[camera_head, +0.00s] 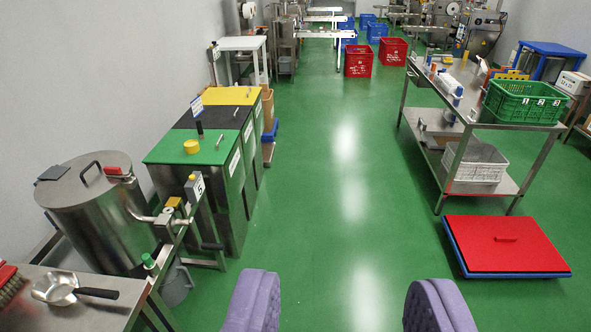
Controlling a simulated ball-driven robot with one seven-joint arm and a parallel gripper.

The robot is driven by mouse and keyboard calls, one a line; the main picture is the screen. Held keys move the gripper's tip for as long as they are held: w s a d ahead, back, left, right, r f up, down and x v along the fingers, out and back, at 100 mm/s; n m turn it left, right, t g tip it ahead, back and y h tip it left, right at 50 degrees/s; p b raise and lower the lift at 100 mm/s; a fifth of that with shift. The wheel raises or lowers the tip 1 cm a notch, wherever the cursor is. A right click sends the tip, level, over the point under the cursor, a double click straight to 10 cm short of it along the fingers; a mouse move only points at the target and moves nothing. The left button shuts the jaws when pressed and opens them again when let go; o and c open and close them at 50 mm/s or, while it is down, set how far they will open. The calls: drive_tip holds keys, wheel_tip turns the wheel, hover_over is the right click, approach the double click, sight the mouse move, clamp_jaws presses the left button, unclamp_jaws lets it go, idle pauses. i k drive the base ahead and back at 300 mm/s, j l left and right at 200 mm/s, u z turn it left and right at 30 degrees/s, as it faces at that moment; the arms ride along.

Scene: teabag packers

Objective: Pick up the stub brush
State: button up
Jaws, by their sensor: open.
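A brush with a red back and brown bristles (11,287) lies on the steel table (95,312) at the lower left. The left edge of the picture cuts it off; I cannot tell for certain that it is the stub brush. My gripper (345,295) shows as two purple padded fingers at the bottom of the picture. They are wide apart with only green floor seen between them. The gripper is well to the right of the brush and apart from it.
A metal scoop (58,288) lies right of the brush. Behind stand a steel drum (100,225) and bins with green, black and yellow lids (195,148). A steel cart (495,135) with a green crate (522,103) and a red-lidded platform (507,243) are at right. The middle floor is clear.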

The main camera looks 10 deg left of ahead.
sight(198, 123)
drive_tip(key=i+l+u, duration=0.15)
drive_tip(key=i+u, duration=0.2)
drive_tip(key=i, duration=0.25)
drive_tip(key=i+l+u, duration=0.35)
drive_tip(key=i, duration=0.25)
drive_tip(key=i+l+u, duration=0.3)
drive_tip(key=i, duration=0.3)
drive_tip(key=i+l+u, duration=0.2)
drive_tip(key=i+l, duration=0.2)
drive_tip(key=i, duration=0.2)
drive_tip(key=i+l+u, duration=0.15)
drive_tip(key=i+l, duration=0.3)
drive_tip(key=i, duration=0.15)
drive_tip(key=i+l+u, duration=0.2)
drive_tip(key=i+l, duration=0.35)
drive_tip(key=i+l+u, duration=0.15)
drive_tip(key=i+l, duration=0.4)
drive_tip(key=i+l+u, duration=0.2)
drive_tip(key=i+l, duration=0.25)
drive_tip(key=l, duration=0.35)
